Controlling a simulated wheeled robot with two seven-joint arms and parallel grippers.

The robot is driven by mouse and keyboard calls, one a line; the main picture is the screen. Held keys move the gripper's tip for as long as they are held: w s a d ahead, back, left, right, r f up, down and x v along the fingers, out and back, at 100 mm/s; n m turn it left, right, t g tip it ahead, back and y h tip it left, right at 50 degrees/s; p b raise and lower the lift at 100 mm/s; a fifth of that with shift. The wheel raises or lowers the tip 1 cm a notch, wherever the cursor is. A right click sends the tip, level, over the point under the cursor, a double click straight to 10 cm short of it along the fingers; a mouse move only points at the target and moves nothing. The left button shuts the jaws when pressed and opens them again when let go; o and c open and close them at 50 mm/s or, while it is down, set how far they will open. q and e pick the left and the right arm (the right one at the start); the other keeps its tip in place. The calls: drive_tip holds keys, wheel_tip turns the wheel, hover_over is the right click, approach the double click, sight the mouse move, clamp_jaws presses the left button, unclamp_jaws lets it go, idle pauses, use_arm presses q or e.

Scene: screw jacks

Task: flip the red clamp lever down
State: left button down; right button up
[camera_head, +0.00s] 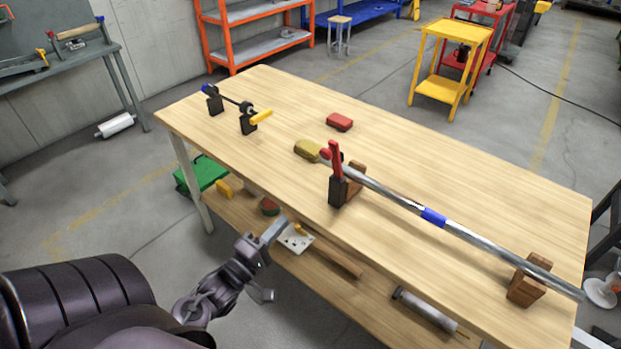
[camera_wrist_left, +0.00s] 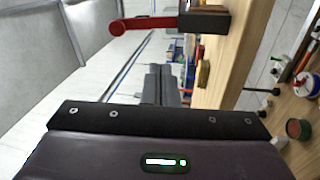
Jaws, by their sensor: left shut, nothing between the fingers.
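The red clamp lever (camera_head: 335,158) stands roughly upright on a dark clamp base (camera_head: 337,192) near the table's front edge. In the left wrist view, which is turned sideways, the red lever (camera_wrist_left: 145,24) ends in a round knob, and its dark base (camera_wrist_left: 205,20) sits on the wooden table. My left gripper (camera_head: 274,232) is in front of the table's near edge, left of and apart from the lever. Its grey fingers (camera_wrist_left: 160,85) are shut and empty in the left wrist view. My right gripper is in neither view.
A long metal bar (camera_head: 390,195) with a blue band runs right from beside the clamp to a wooden block (camera_head: 530,280). A yellow-tan brush-like item (camera_head: 307,150) and a red block (camera_head: 339,122) lie behind. A black fixture with a yellow handle (camera_head: 261,117) stands left.

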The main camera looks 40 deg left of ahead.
use_arm(q)
drive_tip(key=shift+n+t+h, duration=0.3)
drive_tip(key=shift+t+h, duration=0.3)
drive_tip(key=shift+t, duration=0.2)
drive_tip(key=r, duration=0.3)
drive_tip(key=s+r, duration=0.1)
drive_tip(key=r, duration=0.1)
drive_tip(key=shift+d+r, duration=0.2)
drive_tip(key=shift+r, duration=0.1)
drive_tip(key=p, duration=0.3)
approach(324, 157)
drive_tip(key=x, duration=0.5)
drive_tip(key=shift+w+r, duration=0.15)
drive_tip(key=shift+r, duration=0.05)
drive_tip(key=shift+w+d+r+p, duration=0.1)
drive_tip(key=shift+w+p, duration=0.25)
drive_tip(key=shift+w, duration=0.35)
drive_tip(key=shift+r, duration=0.1)
